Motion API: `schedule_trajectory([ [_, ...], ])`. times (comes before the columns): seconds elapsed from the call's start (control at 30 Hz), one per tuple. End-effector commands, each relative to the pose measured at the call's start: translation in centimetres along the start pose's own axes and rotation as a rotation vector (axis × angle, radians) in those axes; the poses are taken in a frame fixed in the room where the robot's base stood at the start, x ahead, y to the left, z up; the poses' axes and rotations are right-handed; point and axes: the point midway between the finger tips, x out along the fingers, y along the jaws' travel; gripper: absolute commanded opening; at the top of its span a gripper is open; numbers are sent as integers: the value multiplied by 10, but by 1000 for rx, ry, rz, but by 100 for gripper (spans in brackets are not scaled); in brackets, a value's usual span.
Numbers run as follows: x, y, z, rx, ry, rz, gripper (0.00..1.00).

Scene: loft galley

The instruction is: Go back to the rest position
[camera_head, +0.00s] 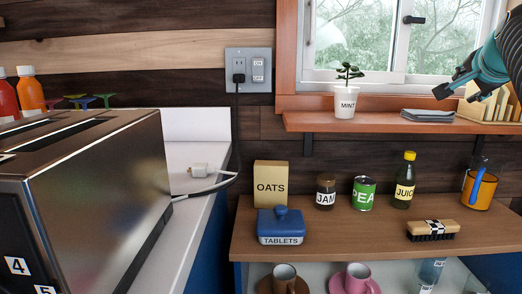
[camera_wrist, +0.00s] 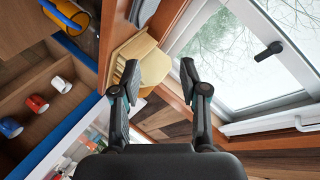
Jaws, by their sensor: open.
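My gripper (camera_head: 451,82) is at the upper right of the head view, in front of the window and above the sill shelf. Its two dark fingers point down and left. In the wrist view the fingers of my gripper (camera_wrist: 159,74) stand apart with nothing between them. A cream slotted rack (camera_wrist: 140,58) shows beyond the fingertips there. The rack also shows in the head view (camera_head: 496,104), below and right of my gripper, partly behind my arm.
The sill shelf (camera_head: 385,123) holds a mint pot (camera_head: 346,92) and a folded grey cloth (camera_head: 428,115). Below, a wooden shelf (camera_head: 330,237) carries oats (camera_head: 270,184), jars, a bottle and a brush (camera_head: 432,230). A toaster (camera_head: 85,190) stands at left. The window (camera_wrist: 240,55) is close by.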

Motion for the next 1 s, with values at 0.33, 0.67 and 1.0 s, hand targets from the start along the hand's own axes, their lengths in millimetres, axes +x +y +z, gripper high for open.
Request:
schedule_trajectory([
  [0.33, -16, 128, 184, -550, -379, 189, 44],
  [0.67, -91, 246, 340, -974, -720, 183, 44],
  [1.0, -155, 295, 416, -1162, -830, 53, 44],
])
